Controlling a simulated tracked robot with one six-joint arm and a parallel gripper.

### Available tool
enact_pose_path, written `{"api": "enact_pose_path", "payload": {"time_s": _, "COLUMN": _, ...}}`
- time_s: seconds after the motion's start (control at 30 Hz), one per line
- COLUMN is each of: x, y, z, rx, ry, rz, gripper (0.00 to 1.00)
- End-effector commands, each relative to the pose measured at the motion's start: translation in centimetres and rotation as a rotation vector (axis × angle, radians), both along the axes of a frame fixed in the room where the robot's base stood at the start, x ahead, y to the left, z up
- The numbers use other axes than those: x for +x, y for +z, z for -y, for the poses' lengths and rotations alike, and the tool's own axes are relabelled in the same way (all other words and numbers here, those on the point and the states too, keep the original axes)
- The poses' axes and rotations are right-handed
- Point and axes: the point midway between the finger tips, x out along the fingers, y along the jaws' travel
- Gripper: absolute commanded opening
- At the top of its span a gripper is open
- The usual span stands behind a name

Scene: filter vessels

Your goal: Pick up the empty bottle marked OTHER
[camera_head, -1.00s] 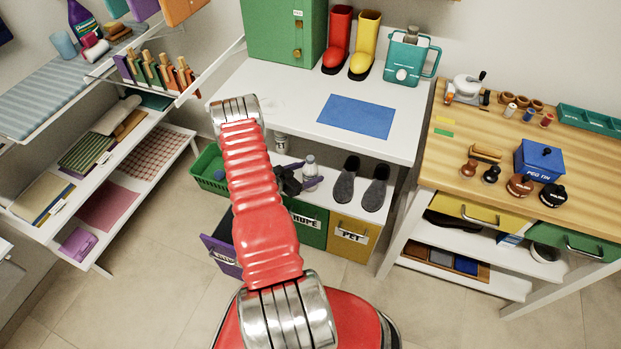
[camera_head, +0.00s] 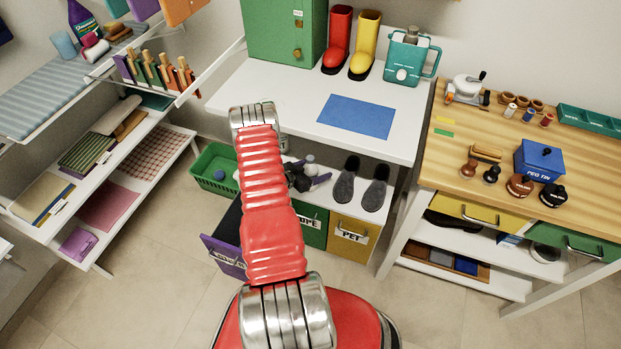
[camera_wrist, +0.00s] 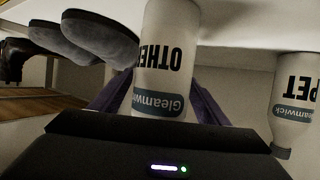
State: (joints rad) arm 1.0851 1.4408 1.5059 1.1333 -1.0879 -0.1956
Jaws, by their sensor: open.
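The bottle marked OTHER (camera_wrist: 165,45) is white with a blue-grey Gleanwick label. It appears upside down in the wrist view, between the two purple fingers of my gripper (camera_wrist: 158,98). The fingers are open on either side of it; I cannot tell whether either touches it. In the head view my gripper (camera_head: 306,178) is at the lower shelf under the white table, and only a small part of the bottle (camera_head: 310,158) shows beside it. A second bottle, marked PET (camera_wrist: 296,100), stands apart at the right of the wrist view.
Grey slippers (camera_head: 346,184) sit on the shelf, right of my gripper; they also show in the wrist view (camera_wrist: 95,40). The white tabletop (camera_head: 270,95) is above. A green basket (camera_head: 205,182) and an open purple drawer (camera_head: 222,256) are at the left.

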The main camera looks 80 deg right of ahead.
Motion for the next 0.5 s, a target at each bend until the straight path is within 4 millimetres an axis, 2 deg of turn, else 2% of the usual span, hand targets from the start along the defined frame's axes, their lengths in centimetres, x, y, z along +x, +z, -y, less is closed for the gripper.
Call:
{"api": "enact_pose_path", "payload": {"time_s": 0.2, "x": 0.01, "y": 0.02, "z": -0.01, "rx": 0.000, "ry": 0.000, "rz": 0.000, "gripper": 0.69}}
{"api": "enact_pose_path", "payload": {"time_s": 0.5, "x": 0.01, "y": 0.03, "z": -0.01, "rx": 0.000, "ry": 0.000, "rz": 0.000, "gripper": 0.48}}
